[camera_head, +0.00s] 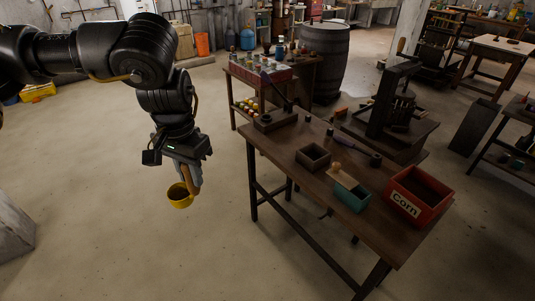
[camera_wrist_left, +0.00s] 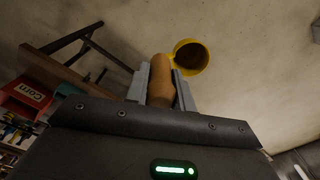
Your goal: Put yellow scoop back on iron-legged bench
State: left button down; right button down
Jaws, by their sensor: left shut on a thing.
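The yellow scoop (camera_head: 179,196) hangs from my left gripper (camera_head: 189,172), clear of the bench's left end, over bare floor. In the left wrist view, my left gripper (camera_wrist_left: 161,88) is shut on the scoop's brown wooden handle. The yellow cup of the scoop (camera_wrist_left: 203,55) extends beyond the fingertips, and its inside looks dark. The iron-legged bench (camera_head: 290,157) has a dark wooden top and black legs, to the right of the gripper. It also shows in the left wrist view (camera_wrist_left: 62,72) at the left. My right gripper is not in view.
On the bench stand a red Corn box (camera_head: 419,193), a teal box (camera_head: 352,198) with a wooden piece on it, a small dark box (camera_head: 313,156) and a dark block (camera_head: 275,120). The bench's front left top has free room. A barrel (camera_head: 324,62) stands behind.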

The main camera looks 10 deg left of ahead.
aim_at(286, 142)
jog(key=u, duration=0.7)
jog(key=i, duration=1.55)
jog(key=z, duration=2.25)
